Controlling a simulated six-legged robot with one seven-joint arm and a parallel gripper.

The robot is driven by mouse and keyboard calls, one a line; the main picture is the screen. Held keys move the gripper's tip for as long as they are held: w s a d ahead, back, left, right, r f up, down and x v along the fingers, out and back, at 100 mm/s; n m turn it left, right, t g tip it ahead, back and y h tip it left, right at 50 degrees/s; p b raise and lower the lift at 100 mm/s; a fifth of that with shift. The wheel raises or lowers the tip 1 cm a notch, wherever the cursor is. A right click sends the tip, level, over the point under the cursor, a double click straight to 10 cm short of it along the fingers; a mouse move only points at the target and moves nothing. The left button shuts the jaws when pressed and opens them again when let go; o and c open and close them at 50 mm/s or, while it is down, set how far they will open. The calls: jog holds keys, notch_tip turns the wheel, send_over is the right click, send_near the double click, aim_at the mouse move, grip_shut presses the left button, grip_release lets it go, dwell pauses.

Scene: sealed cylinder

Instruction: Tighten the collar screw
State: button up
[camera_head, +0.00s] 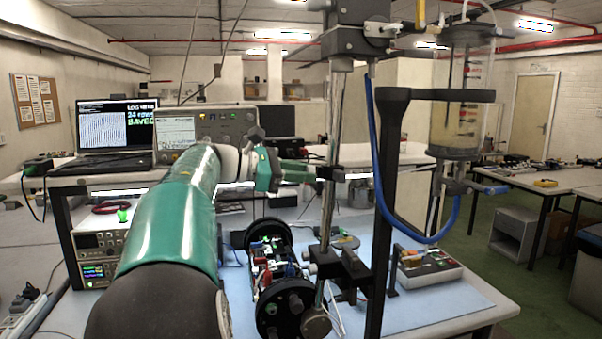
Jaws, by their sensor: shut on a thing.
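My gripper (312,171), green and dark, reaches right from my green arm to the upright metal rod in the middle. Its fingers are shut at a small dark collar (331,174) around the rod. The collar screw is hidden between or behind the fingertips, and its thread cannot be seen. A clear sealed cylinder (459,95) with dark markings is held upright at the right of the stand. A blue hose (408,232) loops from the upper stand down and up to the fitting beneath the cylinder.
A black frame (387,170) stands right of the rod, close to my gripper. Below is a black-wheeled device (272,262) with exposed electronics. A grey box (428,267) with coloured parts sits on the blue mat (455,302). A laptop (115,130) and oscilloscope (205,130) stand behind my arm.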

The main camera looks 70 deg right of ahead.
jog(key=n, duration=0.5)
jog(key=shift+s+y, duration=0.25)
jog(key=shift+y, duration=0.05)
dwell(0.4)
jog(key=o, duration=1)
jog(key=shift+s+d, duration=0.1)
jog(key=shift+d, duration=0.05)
jog(key=v, duration=1.4)
jog(key=shift+w+f+n, duration=0.15)
jog(key=shift+w+n, duration=0.15)
jog(key=shift+f, duration=0.15)
